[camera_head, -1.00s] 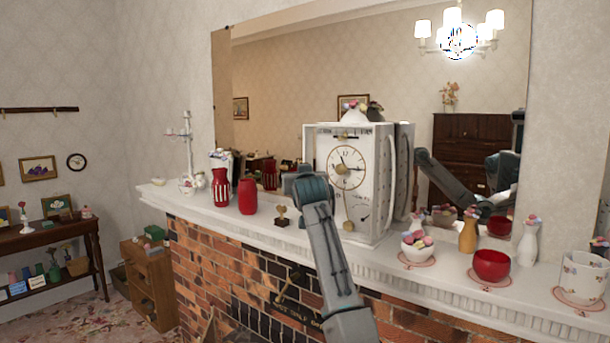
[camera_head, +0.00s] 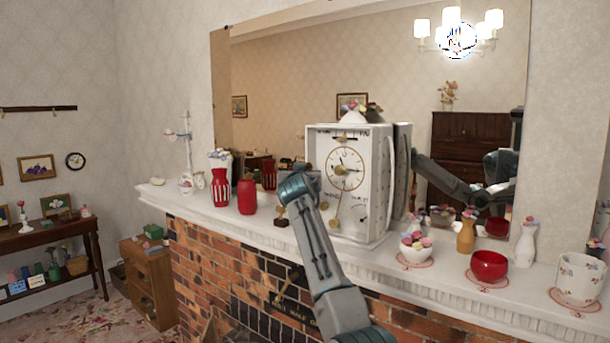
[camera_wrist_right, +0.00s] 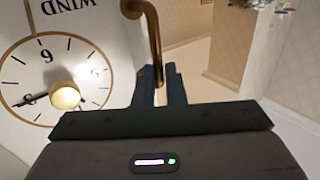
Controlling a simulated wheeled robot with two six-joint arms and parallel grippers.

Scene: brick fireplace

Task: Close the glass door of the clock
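The white clock (camera_head: 350,205) stands upright on the mantel, its round dial facing the room. In the right wrist view its dial (camera_wrist_right: 50,75) appears upside down at the left. A curved brass handle (camera_wrist_right: 153,35) shows beside the dial. My right gripper (camera_wrist_right: 161,88) has its fingers close together around the handle's end. In the head view my right gripper (camera_head: 300,177) is at the clock's left front edge; its fingertips are hidden there. The glass itself is hard to make out, so I cannot tell how far the door stands open. My left gripper is not in view.
Red vases (camera_head: 247,196) and a small dark trophy (camera_head: 282,212) stand left of the clock. A sweets bowl (camera_head: 416,252), a red bowl (camera_head: 489,266) and a floral pot (camera_head: 579,278) stand to its right. A mirror (camera_head: 290,80) is behind.

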